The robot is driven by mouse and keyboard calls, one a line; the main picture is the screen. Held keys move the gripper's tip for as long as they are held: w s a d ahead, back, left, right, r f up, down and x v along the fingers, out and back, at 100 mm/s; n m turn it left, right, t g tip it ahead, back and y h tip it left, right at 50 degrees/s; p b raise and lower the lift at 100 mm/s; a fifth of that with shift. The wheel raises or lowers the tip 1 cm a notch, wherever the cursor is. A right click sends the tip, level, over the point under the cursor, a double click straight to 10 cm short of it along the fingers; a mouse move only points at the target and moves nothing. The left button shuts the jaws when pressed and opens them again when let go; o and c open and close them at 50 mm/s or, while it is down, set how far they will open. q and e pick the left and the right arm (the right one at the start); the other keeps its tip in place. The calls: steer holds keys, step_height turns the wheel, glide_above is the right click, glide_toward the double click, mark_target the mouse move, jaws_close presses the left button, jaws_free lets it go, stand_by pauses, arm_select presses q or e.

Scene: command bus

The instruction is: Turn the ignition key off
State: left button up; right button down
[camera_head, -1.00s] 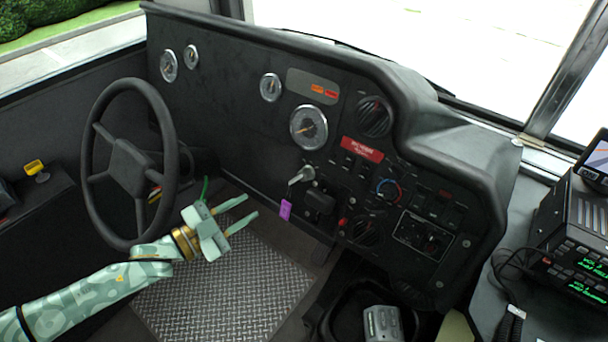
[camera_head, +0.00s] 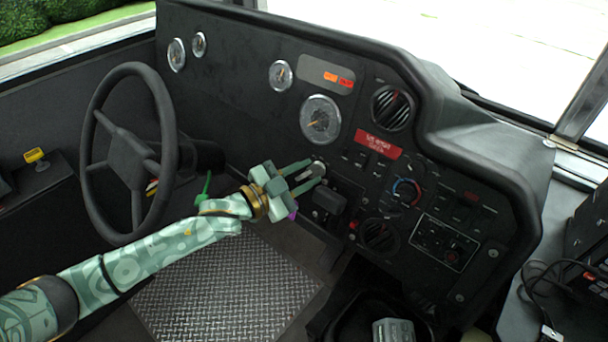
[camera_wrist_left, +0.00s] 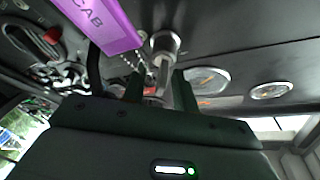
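The ignition switch (camera_head: 318,167) is a silvery round knob-like lock on the dark dashboard, below the large gauge. My left gripper (camera_head: 312,174) is at it, with its two fingers apart on either side of the key. In the left wrist view, the metal lock (camera_wrist_left: 165,42) shows just beyond the fingertips (camera_wrist_left: 160,82), and the key's metal part lies between them. A gap shows, so the fingers do not look closed on it. A purple tag (camera_wrist_left: 105,22) reading "CAB" hangs from a chain there. In the head view the gripper mostly hides the tag (camera_head: 293,214). My right gripper is out of view.
A dark block-shaped control (camera_head: 328,200) sticks out just below right of the ignition. A red label (camera_head: 378,144), vents and switches lie to the right.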

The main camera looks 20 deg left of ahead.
arm_select(q)
jaws_close()
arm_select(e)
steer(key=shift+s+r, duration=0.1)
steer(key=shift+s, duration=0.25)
